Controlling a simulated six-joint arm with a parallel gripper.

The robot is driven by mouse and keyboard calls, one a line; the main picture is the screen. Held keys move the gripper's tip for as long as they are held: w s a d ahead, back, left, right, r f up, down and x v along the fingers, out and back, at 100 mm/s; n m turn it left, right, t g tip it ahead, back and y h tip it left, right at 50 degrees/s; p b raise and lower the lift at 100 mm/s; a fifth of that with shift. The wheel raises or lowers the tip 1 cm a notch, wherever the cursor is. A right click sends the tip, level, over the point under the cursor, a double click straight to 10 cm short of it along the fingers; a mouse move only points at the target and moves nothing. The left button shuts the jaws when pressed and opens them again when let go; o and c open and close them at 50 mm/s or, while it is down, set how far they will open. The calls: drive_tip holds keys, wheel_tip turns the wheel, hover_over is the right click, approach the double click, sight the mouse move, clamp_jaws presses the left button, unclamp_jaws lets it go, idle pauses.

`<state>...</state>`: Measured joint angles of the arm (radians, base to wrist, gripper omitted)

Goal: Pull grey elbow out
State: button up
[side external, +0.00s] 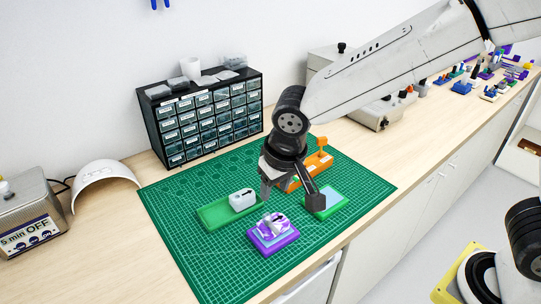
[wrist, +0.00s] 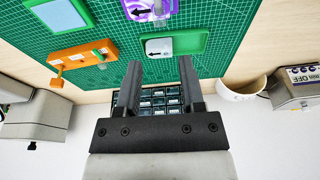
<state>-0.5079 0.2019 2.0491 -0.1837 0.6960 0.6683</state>
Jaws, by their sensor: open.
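A pale grey block with a dark mark (side external: 242,200) sits on a green base (side external: 214,214); in the wrist view this block (wrist: 159,47) shows a black arrow pointing left. A whitish-grey curved part (side external: 273,224) sits on a purple base (side external: 274,244); the wrist view cuts it off at the top edge. I cannot tell for certain which grey part is the elbow. My gripper (side external: 292,195) is open and empty, above the mat between the bases. Its two fingers (wrist: 160,68) stand apart in the wrist view. It touches no part that I can see.
An orange fixture (side external: 316,166) with an upright knob stands behind my gripper. A green base with a light blue top (side external: 329,201) lies close to the right finger. A drawer cabinet (side external: 206,118) stands at the back. The green mat (side external: 180,250) is clear at its front left.

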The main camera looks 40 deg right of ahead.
sight(268, 216)
drive_tip(key=shift+f, duration=0.2)
drive_tip(key=shift+x, duration=4.85)
clamp_jaws()
drive_tip(key=shift+w+v, duration=0.2)
drive_tip(key=shift+v, duration=0.6)
drive_tip(key=shift+w+v, duration=0.15)
drive_tip(key=shift+v, duration=0.7)
drive_tip(key=shift+w+r, duration=0.1)
drive_tip(key=shift+r, duration=2.85)
